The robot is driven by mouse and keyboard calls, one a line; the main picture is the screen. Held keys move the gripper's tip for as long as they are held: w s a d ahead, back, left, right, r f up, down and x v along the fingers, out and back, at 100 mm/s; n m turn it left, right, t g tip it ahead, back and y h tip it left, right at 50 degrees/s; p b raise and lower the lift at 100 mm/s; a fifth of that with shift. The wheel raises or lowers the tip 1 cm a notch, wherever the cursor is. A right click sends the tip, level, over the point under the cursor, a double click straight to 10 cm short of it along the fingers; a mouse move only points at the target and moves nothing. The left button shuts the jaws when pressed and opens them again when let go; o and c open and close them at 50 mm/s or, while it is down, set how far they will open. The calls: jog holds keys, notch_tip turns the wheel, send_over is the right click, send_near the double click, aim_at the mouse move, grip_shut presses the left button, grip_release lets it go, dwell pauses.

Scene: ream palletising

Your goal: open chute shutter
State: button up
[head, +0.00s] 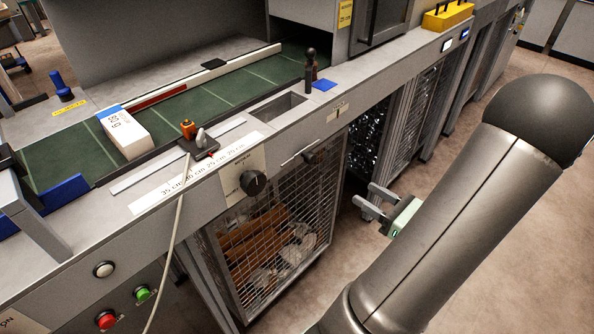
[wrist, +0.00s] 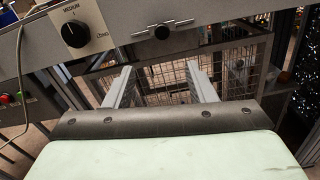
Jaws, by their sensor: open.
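A rectangular chute opening (head: 277,107) is set in the grey counter top. Below it on the counter's front face is a thin metal slide bar with a black knob (head: 309,157), which looks like the shutter handle; whether the shutter is shut is unclear. In the wrist view the black knob (wrist: 162,32) sits at top centre, beyond my fingertips. My gripper (head: 364,196) is open and empty, in front of the counter, to the right of and lower than the knob. In the wrist view my gripper (wrist: 160,68) shows both fingers apart, with nothing between them.
A rotary dial (head: 253,183) is left of the knob. A wire cage (head: 280,235) with waste stands under the counter. A white ream (head: 124,132) lies on the green conveyor (head: 205,100). Floor to the right is clear.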

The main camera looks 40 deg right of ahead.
aim_at(313, 160)
jog(key=w+a+p, duration=0.1)
jog(key=w, duration=0.4)
jog(key=w+p, duration=0.1)
jog(key=w, duration=0.5)
jog(key=w+a+p, duration=0.1)
jog(key=w, duration=0.5)
jog(key=shift+a, duration=0.35)
